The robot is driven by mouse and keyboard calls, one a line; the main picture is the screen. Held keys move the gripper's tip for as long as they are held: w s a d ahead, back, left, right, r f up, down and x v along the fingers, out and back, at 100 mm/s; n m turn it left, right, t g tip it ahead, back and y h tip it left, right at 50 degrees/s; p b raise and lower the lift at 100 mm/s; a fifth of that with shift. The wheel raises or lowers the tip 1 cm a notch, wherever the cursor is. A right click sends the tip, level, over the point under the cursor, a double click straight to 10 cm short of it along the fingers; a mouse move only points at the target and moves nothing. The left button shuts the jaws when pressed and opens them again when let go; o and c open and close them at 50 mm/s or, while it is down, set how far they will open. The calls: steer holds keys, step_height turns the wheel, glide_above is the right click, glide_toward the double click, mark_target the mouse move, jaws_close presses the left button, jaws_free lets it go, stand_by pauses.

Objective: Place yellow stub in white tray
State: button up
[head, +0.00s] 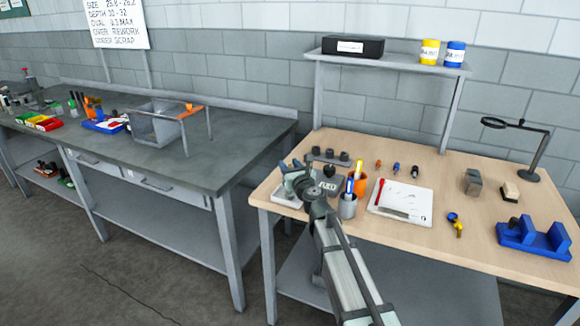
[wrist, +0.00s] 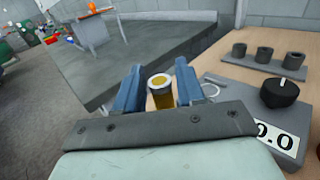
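In the wrist view a yellow-gold stub (wrist: 161,95) with a pale rim stands between the two blue fingers of my gripper (wrist: 160,88). It looks upright and close to the right finger. I cannot tell whether both fingers press on it, and its lower end is hidden by the gripper body.
Orange and grey cups (head: 348,206) with markers stand between my gripper and the tray. A rack of dark cylinders (wrist: 262,62) and a black knob (wrist: 282,92) are close on the right. A blue fixture (head: 533,238) stands far right. A grey workbench (head: 190,150) is left, across a gap.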

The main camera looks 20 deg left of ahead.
steer(key=shift+o, duration=1.1)
steer(key=shift+r, duration=0.15)
steer(key=shift+s+d, duration=0.1)
steer(key=shift+d, duration=0.05)
steer(key=v, duration=1.1)
steer(key=shift+s+d, duration=0.2)
steer(key=shift+s, duration=0.05)
steer(key=shift+r, duration=0.1)
